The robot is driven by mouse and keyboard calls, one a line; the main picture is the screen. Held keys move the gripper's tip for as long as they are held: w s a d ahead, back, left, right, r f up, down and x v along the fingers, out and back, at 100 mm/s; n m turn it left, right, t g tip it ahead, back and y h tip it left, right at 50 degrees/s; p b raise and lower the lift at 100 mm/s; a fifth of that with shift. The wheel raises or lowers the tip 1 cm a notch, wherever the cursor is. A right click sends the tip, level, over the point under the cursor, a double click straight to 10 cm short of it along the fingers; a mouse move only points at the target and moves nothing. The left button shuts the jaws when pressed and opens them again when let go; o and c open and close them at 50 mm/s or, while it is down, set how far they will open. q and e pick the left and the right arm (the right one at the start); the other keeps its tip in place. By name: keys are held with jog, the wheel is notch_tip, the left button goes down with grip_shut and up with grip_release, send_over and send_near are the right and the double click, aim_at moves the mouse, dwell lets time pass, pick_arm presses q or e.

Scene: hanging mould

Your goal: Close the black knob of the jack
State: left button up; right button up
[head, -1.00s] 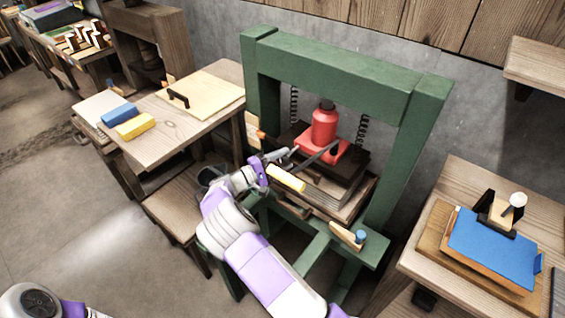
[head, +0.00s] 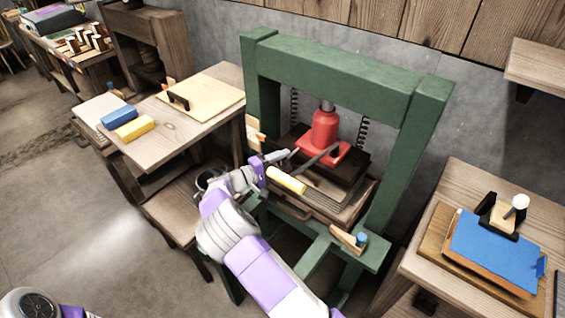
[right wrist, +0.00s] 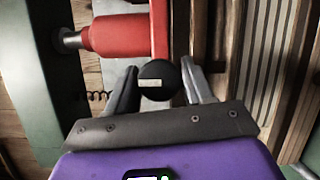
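My right gripper (head: 284,157) is in front and to the left of the jack. In the right wrist view its two fingers are spread, one on each side of the knob, with gaps. Whether the fingertips reach past the knob's face is hard to tell. My left gripper is out of view.
A yellow cylindrical handle (head: 286,180) and stacked boards (head: 330,190) lie close below my right gripper. A grey lever (head: 316,158) is beside the jack. Coil springs (head: 362,133) hang behind it. Wooden tables stand on the left (head: 172,122) and right (head: 430,262).

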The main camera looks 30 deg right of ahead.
jog(key=shift+o, duration=1.3)
jog(key=a+p, duration=0.1)
jog(key=a, duration=0.5)
jog(key=shift+a, duration=0.85)
